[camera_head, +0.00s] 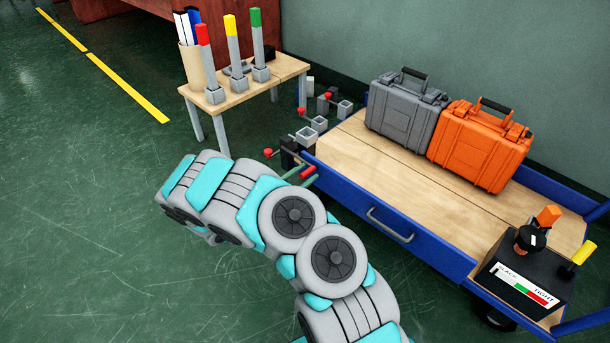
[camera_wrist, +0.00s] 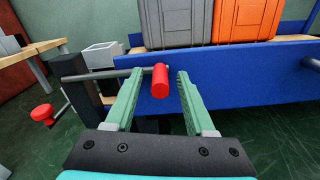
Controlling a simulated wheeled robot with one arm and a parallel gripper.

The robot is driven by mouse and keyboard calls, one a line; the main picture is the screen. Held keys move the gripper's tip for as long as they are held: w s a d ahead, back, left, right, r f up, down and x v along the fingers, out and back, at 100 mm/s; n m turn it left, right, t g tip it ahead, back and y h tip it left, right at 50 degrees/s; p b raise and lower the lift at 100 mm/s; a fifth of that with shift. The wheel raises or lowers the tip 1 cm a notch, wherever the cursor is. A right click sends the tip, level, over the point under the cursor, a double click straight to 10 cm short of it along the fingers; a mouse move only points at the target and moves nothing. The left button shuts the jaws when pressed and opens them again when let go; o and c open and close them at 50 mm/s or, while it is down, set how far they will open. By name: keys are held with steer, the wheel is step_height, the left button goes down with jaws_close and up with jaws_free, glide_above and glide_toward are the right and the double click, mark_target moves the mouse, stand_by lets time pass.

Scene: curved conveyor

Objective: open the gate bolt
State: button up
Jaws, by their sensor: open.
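The bolt is a grey rod (camera_wrist: 108,74) running sideways from a dark post (camera_wrist: 76,88), with a red knob (camera_wrist: 160,84) at its right end. It lies in front of the blue panel (camera_wrist: 240,85) of the cart. My gripper (camera_wrist: 160,72) is open, its two green fingers on either side of the red knob, with a visible gap on each side. In the head view my gripper (camera_head: 300,175) is beside the red knob (camera_head: 308,172) at the cart's left corner, partly hidden by my arm. I cannot tell whether the rod sits in a catch.
A second red knob (camera_wrist: 42,113) sticks out left of the post. The blue panel has a grey handle (camera_head: 390,224). Grey (camera_head: 402,112) and orange (camera_head: 480,145) cases stand on the cart. A small table (camera_head: 246,84) with coloured posts stands behind left. The green floor at left is clear.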

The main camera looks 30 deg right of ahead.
steer(key=shift+d, duration=0.1)
jaws_close()
stand_by(0.4)
stand_by(1.0)
